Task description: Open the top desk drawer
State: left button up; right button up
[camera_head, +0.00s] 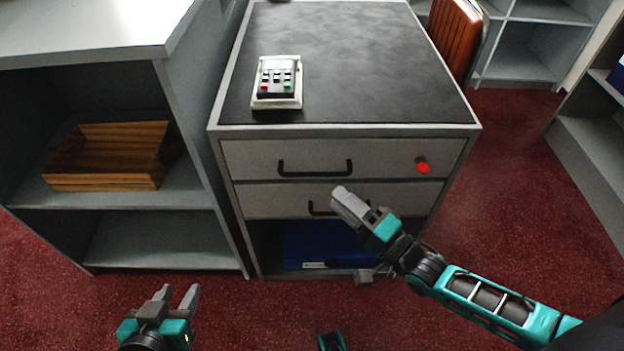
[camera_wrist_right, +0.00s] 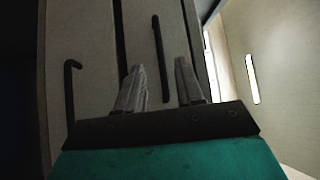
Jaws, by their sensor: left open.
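The desk's top drawer (camera_head: 385,157) is shut, with a dark bar handle (camera_head: 315,172) left of its middle. My right gripper (camera_head: 340,195) is in front of the lower drawer, just below and right of that handle, and hides part of the lower drawer's handle (camera_head: 312,209). In the right wrist view its fingers (camera_wrist_right: 160,85) are apart, with a dark handle (camera_wrist_right: 156,50), apparently the top drawer's, showing between and beyond them. I see no contact. The other handle (camera_wrist_right: 69,100) is at the left. My left gripper (camera_head: 178,295) is open and empty, low on the left.
A keypad device (camera_head: 276,100) sits on the desk top (camera_head: 350,60). A red knob (camera_head: 423,167) is on the top drawer's right. A blue object (camera_head: 310,240) lies in the open bottom bay. A shelf unit (camera_head: 95,225) with a wooden tray (camera_head: 110,155) stands left. Red carpet (camera_head: 510,180) is clear at right.

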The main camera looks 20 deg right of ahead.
aim_at(315, 179)
pick_arm(q)
jog(key=shift+s+f+b, duration=0.15)
jog(key=shift+f+b, duration=0.35)
jog(key=shift+f, duration=0.35)
pick_arm(e)
jog(key=x, duration=0.8)
jog(key=shift+c, duration=0.2)
pick_arm(q)
jog(key=shift+a, duration=0.1)
pick_arm(e)
grip_shut()
